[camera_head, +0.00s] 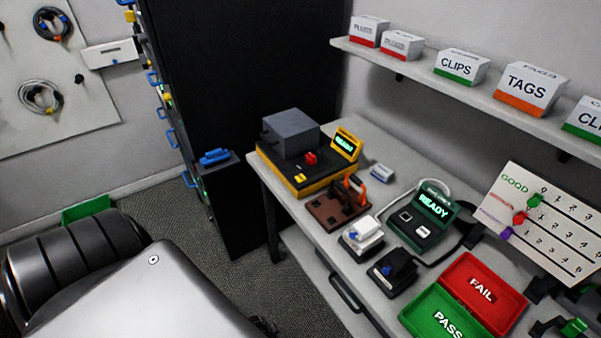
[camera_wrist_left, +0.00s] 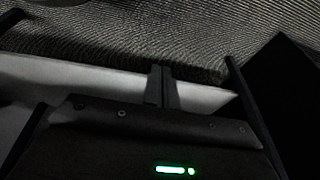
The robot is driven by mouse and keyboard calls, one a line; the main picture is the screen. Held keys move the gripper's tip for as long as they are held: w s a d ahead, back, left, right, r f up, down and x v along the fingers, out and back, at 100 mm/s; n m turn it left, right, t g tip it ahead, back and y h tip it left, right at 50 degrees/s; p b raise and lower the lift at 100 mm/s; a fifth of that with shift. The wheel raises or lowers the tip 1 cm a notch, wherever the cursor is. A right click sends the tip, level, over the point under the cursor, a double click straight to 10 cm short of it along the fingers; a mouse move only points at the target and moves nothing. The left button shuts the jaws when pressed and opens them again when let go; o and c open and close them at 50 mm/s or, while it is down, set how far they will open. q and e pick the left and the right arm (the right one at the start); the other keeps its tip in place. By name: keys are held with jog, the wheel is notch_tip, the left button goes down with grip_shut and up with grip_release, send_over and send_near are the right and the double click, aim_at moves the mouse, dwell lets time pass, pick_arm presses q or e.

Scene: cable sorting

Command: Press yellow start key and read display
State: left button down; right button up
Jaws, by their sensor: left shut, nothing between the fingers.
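A yellow and black machine (camera_head: 290,170) with a grey box on top stands at the back left of the bench. A small yellow key (camera_head: 299,178) is on its front deck, beside a red knob (camera_head: 310,158). Its yellow-framed display (camera_head: 345,145) shows green text that looks like READY. A dark green tester (camera_head: 423,220) stands nearer, and its screen (camera_head: 433,207) reads READY. My left gripper (camera_wrist_left: 162,85) shows only in the left wrist view, shut and empty, with a pale surface and dark carpet beyond it. My right gripper is not in view.
A brown fixture (camera_head: 335,208) with orange clamps, a white connector block (camera_head: 362,237) and a black one (camera_head: 392,272) crowd the bench. A red FAIL tray (camera_head: 484,277) and green PASS tray (camera_head: 434,308) are in front. A tall black cabinet (camera_head: 240,80) stands behind.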

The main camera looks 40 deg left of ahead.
pick_arm(q)
jog(key=w+r+m+t+p, duration=0.1)
jog(key=w+r+t+p, duration=0.15)
jog(key=w+r, duration=1.15)
jog(key=w+d+r+m+t+p, duration=0.1)
jog(key=w+r+m+p, duration=0.1)
jog(key=r, duration=1.2)
jog(key=w+d+r+m+t+p, duration=0.1)
jog(key=w+d+r+t+p, duration=0.15)
jog(key=r, duration=1.05)
jog(key=w+a+r+m, duration=0.2)
jog(key=w+a+r, duration=0.4)
jog(key=a, duration=0.4)
jog(key=w+a+r+m+h, duration=0.1)
jog(key=w+a+r+m, duration=0.1)
jog(key=w+a+r, duration=0.4)
jog(key=w+a, duration=0.2)
jog(key=a, duration=0.2)
jog(key=shift+w+r+b, duration=0.2)
jog(key=shift+w+b, duration=0.1)
jog(key=shift+b, duration=0.05)
jog(key=shift+f, duration=0.15)
